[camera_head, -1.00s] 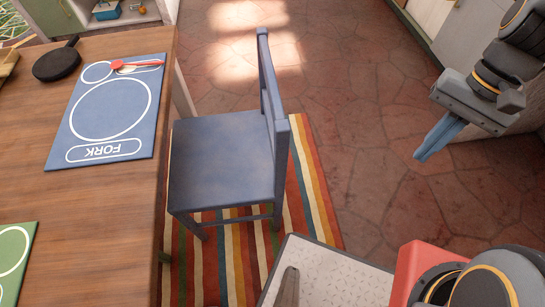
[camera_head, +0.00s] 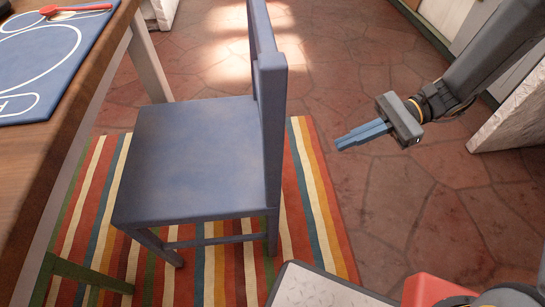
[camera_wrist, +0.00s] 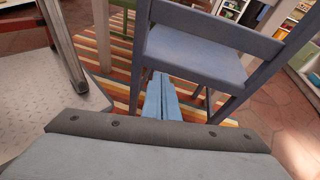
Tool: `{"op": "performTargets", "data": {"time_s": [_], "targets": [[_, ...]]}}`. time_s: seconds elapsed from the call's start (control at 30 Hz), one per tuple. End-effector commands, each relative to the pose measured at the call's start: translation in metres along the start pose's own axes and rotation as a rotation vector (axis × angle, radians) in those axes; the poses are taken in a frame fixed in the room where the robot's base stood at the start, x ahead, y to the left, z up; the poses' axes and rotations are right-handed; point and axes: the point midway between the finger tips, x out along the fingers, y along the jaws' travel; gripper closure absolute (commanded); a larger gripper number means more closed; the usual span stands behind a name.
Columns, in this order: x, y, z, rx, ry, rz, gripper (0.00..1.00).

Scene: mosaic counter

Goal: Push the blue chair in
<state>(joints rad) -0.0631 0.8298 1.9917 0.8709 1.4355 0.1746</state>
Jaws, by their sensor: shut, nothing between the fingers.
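The blue chair (camera_head: 195,150) stands on the striped rug beside the wooden table (camera_head: 75,120), with its seat toward the table and its backrest (camera_head: 268,120) on the right. My gripper (camera_head: 340,143) is to the right of the backrest, in the air, with its blue fingers together and pointing left toward the chair. A gap shows between the fingertips and the backrest. In the wrist view the chair (camera_wrist: 200,58) is ahead of the fingers (camera_wrist: 162,78), with its seat and backrest in sight. Nothing is held.
The striped rug (camera_head: 310,195) lies under the chair. A blue mat (camera_head: 50,55) with a red utensil (camera_head: 75,9) lies on the table. A green chair leg or rail (camera_head: 85,275) shows at lower left. A pale panel (camera_head: 515,115) stands at right. Tiled floor (camera_head: 350,85) is open behind the chair.

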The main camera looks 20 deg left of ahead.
Motion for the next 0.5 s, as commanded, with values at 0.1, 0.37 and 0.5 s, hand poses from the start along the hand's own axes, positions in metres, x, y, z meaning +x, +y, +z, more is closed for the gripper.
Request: {"op": "performTargets", "data": {"time_s": [0.1,0.37,0.5], "targets": [[0.012,-0.025,-0.046,0.041,-0.106,-0.05,1.0],[0.023,-0.062,-0.097,0.094,-0.278,-0.138,1.0],[0.024,-0.07,-0.107,0.106,-0.32,-0.159,1.0]]}}
